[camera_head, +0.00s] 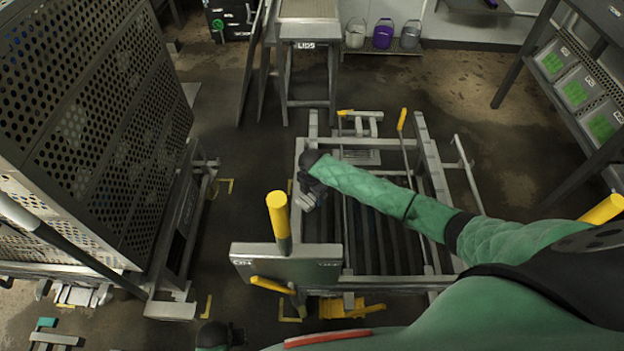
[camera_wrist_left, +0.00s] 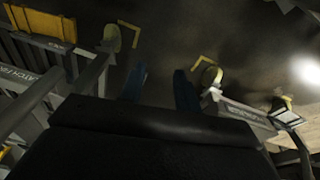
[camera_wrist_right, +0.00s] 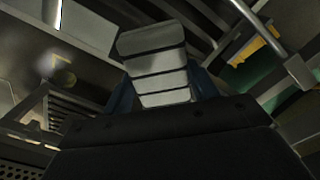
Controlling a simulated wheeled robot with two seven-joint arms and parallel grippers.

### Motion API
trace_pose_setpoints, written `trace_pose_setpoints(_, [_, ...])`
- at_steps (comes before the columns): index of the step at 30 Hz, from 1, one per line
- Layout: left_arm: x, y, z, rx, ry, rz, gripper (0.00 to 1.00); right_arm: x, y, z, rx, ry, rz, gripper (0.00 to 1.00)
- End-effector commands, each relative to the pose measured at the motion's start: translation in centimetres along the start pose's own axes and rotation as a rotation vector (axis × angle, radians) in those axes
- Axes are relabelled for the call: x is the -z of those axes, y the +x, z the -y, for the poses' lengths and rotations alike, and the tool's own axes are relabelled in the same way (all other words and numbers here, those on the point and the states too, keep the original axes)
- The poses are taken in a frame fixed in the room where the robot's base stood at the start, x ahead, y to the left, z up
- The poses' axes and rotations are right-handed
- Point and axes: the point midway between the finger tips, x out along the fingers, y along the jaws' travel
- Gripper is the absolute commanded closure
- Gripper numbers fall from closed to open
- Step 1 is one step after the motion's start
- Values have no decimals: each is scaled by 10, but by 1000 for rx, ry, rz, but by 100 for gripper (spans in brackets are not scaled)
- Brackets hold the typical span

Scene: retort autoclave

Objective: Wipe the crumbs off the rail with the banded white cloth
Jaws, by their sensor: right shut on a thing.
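My right gripper (camera_head: 308,192) is shut on the white cloth (camera_wrist_right: 155,68), which has dark bands across it. The cloth stands out between the blue fingers in the right wrist view. In the head view, the gripper and cloth are over the left side of a grey metal frame with long rails (camera_head: 301,155). I cannot tell whether the cloth touches a rail. Crumbs cannot be made out; the gripper and cloth hide part of the left rail. My left gripper (camera_wrist_left: 160,84) is open and empty, its two blue fingers apart above the dark floor. Its arm barely shows at the head view's bottom edge.
A tall perforated rack (camera_head: 95,130) stands on a cart at the left. A grey panel (camera_head: 285,268) with a yellow-topped post (camera_head: 278,215) is at the frame's near left corner. A lids table (camera_head: 308,32) and buckets (camera_head: 382,36) stand behind. Floor shows between rack and frame.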

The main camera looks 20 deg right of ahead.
Motion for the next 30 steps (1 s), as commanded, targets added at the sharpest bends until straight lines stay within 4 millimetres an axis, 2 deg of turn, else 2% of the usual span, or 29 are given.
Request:
trace_pose_setpoints(3, [-5,10,3,4,1,4,67,0,-18,0,-1,0,1,60])
trace_pose_setpoints(13, [-16,36,7,8,0,4,67,1,-25,0,0,3,1,60])
trace_pose_setpoints(23, [-39,62,14,15,3,16,67,1,-34,-1,0,6,1,60])
trace_pose_setpoints(30, [-41,86,20,25,8,3,67,2,-44,-2,0,9,1,60])
